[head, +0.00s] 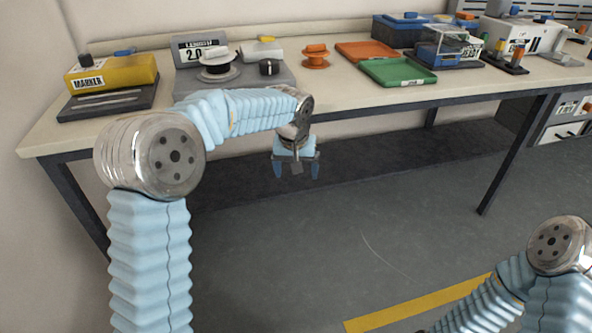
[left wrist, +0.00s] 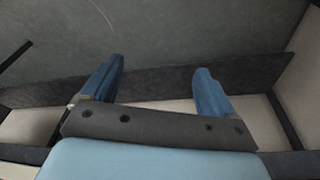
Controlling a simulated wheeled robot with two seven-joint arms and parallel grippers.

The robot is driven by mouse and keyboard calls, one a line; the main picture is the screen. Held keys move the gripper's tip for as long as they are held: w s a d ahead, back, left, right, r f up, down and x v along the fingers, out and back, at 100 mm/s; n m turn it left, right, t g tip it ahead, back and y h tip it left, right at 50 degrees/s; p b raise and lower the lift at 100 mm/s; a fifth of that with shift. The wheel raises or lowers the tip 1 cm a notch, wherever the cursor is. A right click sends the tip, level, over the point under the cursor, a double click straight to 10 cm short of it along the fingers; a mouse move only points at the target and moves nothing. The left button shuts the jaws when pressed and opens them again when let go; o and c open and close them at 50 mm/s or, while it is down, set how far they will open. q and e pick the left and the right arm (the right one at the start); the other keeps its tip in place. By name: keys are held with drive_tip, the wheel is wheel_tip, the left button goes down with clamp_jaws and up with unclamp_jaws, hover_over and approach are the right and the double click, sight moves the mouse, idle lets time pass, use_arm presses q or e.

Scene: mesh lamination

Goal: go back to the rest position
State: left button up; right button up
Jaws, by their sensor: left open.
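My left gripper (head: 296,172) hangs in front of the workbench, below the level of its top, with its fingers pointing down. It is open and empty. In the left wrist view its two blue fingers (left wrist: 158,88) stand apart with bare grey floor (left wrist: 185,40) beyond them. My right arm (head: 535,275) shows at the lower right of the head view, and its gripper is not in view.
The workbench (head: 370,97) carries a yellow marker box (head: 110,72), a length unit with a spool (head: 217,68), an orange spool (head: 316,57), a green tray (head: 398,72) and an orange tray (head: 367,51). The floor (head: 330,250) in front is clear, with a yellow stripe (head: 420,303).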

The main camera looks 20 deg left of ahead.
use_arm(q)
drive_tip(key=shift+f, duration=0.1)
idle(0.3)
drive_tip(key=s+d+f+g+h, duration=0.15)
drive_tip(key=s+f, duration=0.25)
drive_tip(key=f, duration=0.4)
drive_tip(key=s+d+f+m+h, duration=0.15)
drive_tip(key=s+f, duration=0.25)
drive_tip(key=f, duration=0.5)
drive_tip(key=s+d+f, duration=0.3)
drive_tip(key=s+f, duration=0.1)
drive_tip(key=f, duration=0.4)
drive_tip(key=s+f, duration=0.4)
drive_tip(key=s, duration=0.4)
drive_tip(key=s+d+f+n+h, duration=0.1)
drive_tip(key=s+f, duration=0.3)
drive_tip(key=s, duration=0.5)
drive_tip(key=shift+s+d+f, duration=0.15)
drive_tip(key=shift+d+f, duration=0.15)
drive_tip(key=shift+f, duration=0.05)
drive_tip(key=shift+o, duration=0.3)
drive_tip(key=shift+g, duration=0.25)
